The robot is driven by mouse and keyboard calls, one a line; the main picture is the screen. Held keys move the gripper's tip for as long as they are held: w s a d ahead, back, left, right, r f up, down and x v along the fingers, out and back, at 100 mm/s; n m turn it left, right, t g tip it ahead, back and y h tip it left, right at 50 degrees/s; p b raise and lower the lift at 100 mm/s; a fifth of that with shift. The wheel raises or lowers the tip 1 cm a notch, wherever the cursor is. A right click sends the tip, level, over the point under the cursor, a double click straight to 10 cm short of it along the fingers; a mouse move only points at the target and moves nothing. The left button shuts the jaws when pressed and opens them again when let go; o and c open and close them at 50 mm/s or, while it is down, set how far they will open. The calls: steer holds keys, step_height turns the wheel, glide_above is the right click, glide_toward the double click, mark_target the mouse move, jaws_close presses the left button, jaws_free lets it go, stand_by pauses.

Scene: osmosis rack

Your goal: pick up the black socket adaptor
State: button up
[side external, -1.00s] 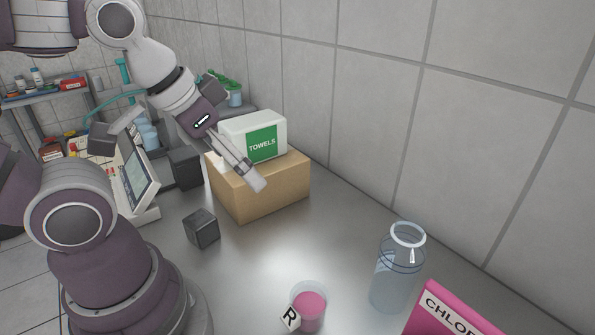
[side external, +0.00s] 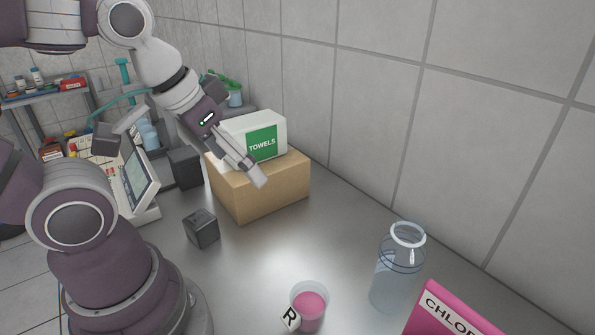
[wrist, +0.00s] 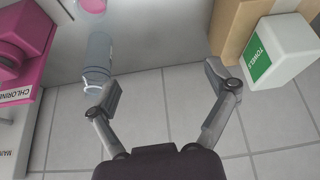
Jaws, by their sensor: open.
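The black socket adaptor (side external: 202,228) is a dark, boxy block on the grey bench in the side external view, in front of the cardboard box and to its left. It does not show in the wrist view. My gripper (side external: 258,178) is raised above the bench in front of the cardboard box, up and to the right of the adaptor in the picture and apart from it. In the wrist view my gripper (wrist: 163,84) has its two fingers spread wide with nothing between them.
A cardboard box (side external: 262,190) carries a towels pack (side external: 238,128). A clear bottle (side external: 396,278), a cup of pink liquid (side external: 309,306) and a pink chlorine box (side external: 445,312) stand towards the front right. The tiled wall (side external: 480,120) bounds the bench. The middle bench is clear.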

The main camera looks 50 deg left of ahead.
steer(key=a+f+n+g, duration=0.35)
steer(key=a+n, duration=0.25)
steer(key=n, duration=0.2)
steer(key=n+g, duration=0.2)
steer(key=n, duration=0.8)
glide_above(199, 218)
steer(key=f, duration=0.4)
steer(key=d+f, duration=0.1)
steer(key=f, duration=0.1)
steer(key=shift+w, duration=0.3)
steer(key=f, duration=0.1)
steer(key=n, duration=0.1)
steer(key=f, duration=0.1)
steer(key=shift+s+a+f+n, duration=0.35)
steer(key=shift+s+a+n, duration=0.05)
step_height(199, 218, down, 8)
steer(key=shift+w+a+f, duration=0.1)
steer(key=shift+f, duration=0.1)
steer(key=shift+c, duration=0.3)
steer(key=c, duration=1.2)
